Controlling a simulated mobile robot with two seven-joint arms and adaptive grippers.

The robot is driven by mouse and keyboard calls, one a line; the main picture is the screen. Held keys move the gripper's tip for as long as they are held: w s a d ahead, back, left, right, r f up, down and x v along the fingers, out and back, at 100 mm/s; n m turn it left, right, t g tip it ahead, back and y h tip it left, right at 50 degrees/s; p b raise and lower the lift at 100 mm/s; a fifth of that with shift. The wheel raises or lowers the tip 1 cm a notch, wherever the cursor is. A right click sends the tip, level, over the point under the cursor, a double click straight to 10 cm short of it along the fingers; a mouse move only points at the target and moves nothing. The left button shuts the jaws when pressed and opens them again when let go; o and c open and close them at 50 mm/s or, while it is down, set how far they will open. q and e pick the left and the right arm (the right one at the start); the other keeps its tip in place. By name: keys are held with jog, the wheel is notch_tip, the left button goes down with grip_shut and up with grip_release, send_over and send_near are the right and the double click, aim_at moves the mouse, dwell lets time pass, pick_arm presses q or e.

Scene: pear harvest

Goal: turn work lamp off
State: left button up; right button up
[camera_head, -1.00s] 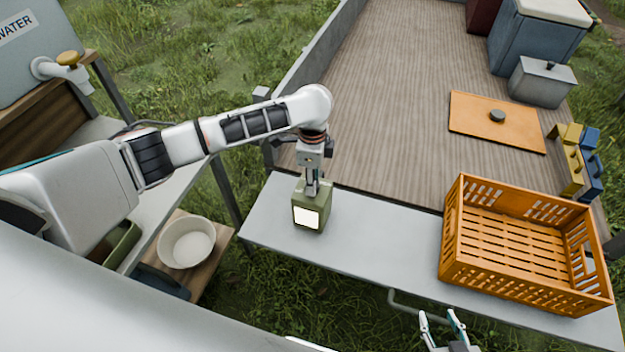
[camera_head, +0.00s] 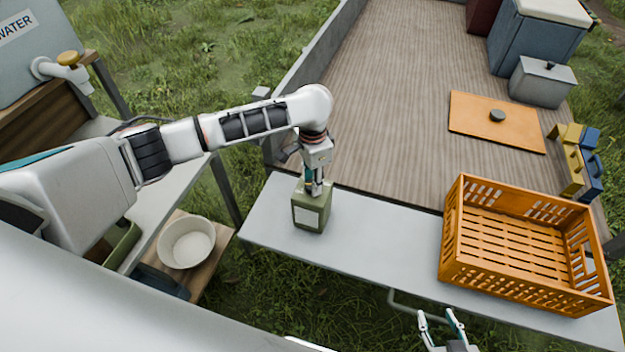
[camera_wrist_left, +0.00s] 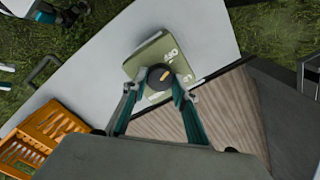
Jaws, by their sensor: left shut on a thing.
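The work lamp (camera_head: 311,212) is a green box standing upright on the grey tailgate table, with a pale square panel on its front that looks dull, not glowing. In the left wrist view the lamp's top (camera_wrist_left: 150,57) carries a dark round knob (camera_wrist_left: 160,77) with an orange-yellow mark, and pale lettering beside it that is partly covered. My left gripper (camera_head: 314,187) points down onto the lamp's top, with its fingers (camera_wrist_left: 155,88) shut on the knob. My right gripper (camera_head: 442,325) is empty, its two fingers apart, at the bottom edge of the head view.
An orange crate (camera_head: 452,240) stands on the right of the grey table (camera_head: 375,235). Behind lie a wooden bed with an orange board (camera_head: 475,125), a grey box (camera_head: 541,82) and yellow and blue items. A white bowl (camera_head: 186,243) sits lower left. The table's middle is clear.

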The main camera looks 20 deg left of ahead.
dwell(0.4)
pick_arm(q)
jog(key=o, duration=1.1)
notch_tip(320, 180, up, 12)
